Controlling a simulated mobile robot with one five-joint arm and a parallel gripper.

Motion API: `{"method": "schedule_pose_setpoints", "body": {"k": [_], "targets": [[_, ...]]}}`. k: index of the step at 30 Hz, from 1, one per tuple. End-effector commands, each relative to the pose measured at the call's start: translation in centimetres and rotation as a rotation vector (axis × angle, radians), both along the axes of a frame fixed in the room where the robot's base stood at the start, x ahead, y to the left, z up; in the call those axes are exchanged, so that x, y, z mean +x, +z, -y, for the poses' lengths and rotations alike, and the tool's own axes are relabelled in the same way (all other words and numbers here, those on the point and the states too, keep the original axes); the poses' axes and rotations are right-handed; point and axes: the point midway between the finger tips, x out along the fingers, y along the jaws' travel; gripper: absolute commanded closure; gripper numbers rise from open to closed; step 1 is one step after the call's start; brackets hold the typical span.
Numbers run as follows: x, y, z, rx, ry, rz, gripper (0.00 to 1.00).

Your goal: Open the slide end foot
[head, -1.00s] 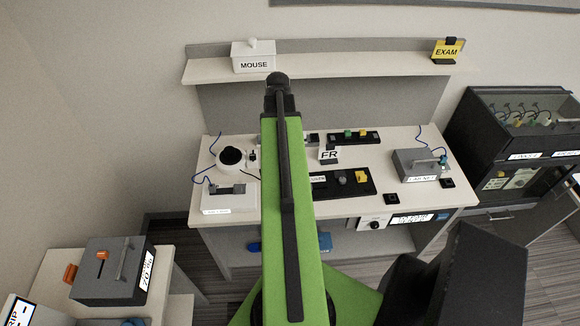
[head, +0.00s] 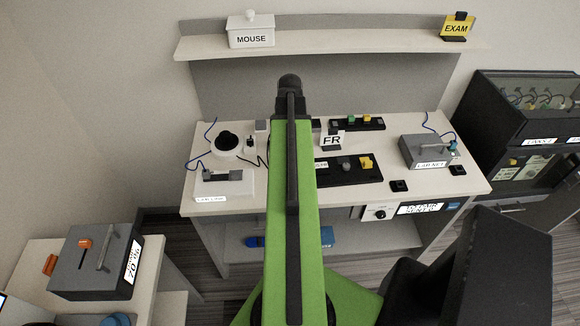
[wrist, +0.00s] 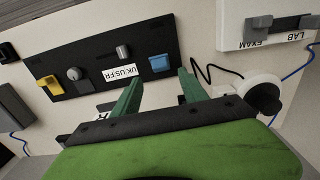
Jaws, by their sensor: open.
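A white base (head: 240,184) on the left of the table carries a dark slide with grey blocks (head: 222,175). I cannot tell which end piece is the end foot. My gripper (wrist: 160,80) has its two green fingers apart, with nothing between them. It hangs over the table between a black panel (wrist: 98,82) and a white round device (wrist: 236,90), apart from the slide. In the head view my arm hides the fingers.
The black panel has a yellow block (wrist: 48,83), grey knobs and a blue block (wrist: 160,63). A grey box (head: 425,148) stands at the table's right. A shelf (head: 340,43) with a MOUSE box (head: 251,36) runs behind. Thin cables lie near the round device.

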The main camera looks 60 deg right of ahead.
Motion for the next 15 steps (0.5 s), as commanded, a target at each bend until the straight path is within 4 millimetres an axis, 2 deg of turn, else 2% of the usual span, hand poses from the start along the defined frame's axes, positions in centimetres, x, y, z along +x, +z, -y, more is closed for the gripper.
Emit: {"method": "schedule_pose_setpoints", "body": {"k": [1,6,10,15], "targets": [[0.0,-2.2,0.0,0.000,0.000,0.000,0.49],[0.0,-5.5,0.0,0.000,0.001,0.000,0.49],[0.0,-6.5,0.0,0.000,0.001,0.000,0.49],[0.0,-6.4,0.0,0.000,0.001,0.000,0.49]]}}
